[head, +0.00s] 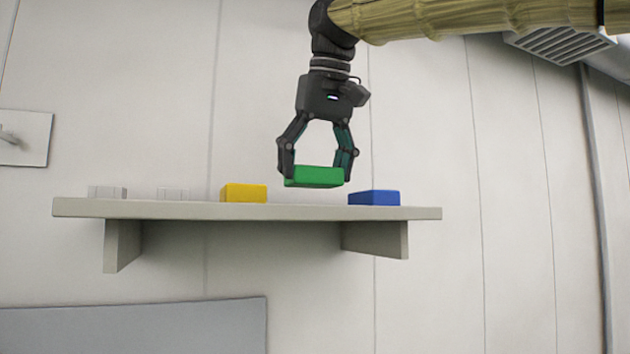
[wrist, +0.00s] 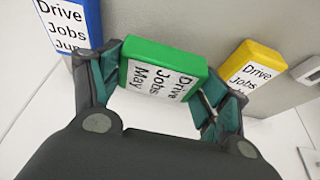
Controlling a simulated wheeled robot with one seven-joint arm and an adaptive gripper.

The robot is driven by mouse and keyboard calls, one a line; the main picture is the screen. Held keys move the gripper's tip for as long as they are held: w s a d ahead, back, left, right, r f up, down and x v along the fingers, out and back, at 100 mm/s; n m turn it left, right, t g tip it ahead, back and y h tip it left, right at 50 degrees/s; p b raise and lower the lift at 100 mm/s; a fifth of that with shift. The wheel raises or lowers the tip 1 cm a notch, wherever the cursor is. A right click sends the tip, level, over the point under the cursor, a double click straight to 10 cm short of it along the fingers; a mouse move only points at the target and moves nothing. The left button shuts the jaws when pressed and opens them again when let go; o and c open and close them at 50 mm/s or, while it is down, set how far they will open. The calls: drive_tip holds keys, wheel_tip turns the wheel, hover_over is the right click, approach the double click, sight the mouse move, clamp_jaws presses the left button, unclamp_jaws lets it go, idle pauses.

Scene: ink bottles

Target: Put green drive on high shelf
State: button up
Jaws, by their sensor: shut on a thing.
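The green drive (head: 315,177) is a small green block held between the fingers of my gripper (head: 318,172). In the head view it is just above the high shelf (head: 180,210), in the gap between a yellow drive (head: 243,193) and a blue drive (head: 374,198).
In the wrist view the blue drive (wrist: 92,20) is at upper left and the yellow drive (wrist: 262,60) at right, both labelled. Two clear blocks (head: 107,192) (head: 173,193) stand on the shelf's left part. The shelf's right end is bare. A grey panel (head: 130,330) is below.

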sight(314, 186)
drive_tip(key=shift+s+f+p, duration=0.3)
drive_tip(key=shift+s+f, duration=0.1)
drive_tip(key=shift+f, duration=0.4)
drive_tip(key=shift+p+x, duration=0.5)
drive_tip(key=shift+x, duration=0.4)
drive_tip(key=shift+s+d, duration=0.1)
drive_tip(key=shift+s, duration=0.15)
drive_tip(key=o, duration=1.1)
drive_tip(key=shift+w+f, duration=0.15)
drive_tip(key=shift+w, duration=0.05)
drive_tip(key=shift+s, duration=0.1)
drive_tip(key=b+v, duration=0.3)
drive_tip(key=v, duration=0.9)
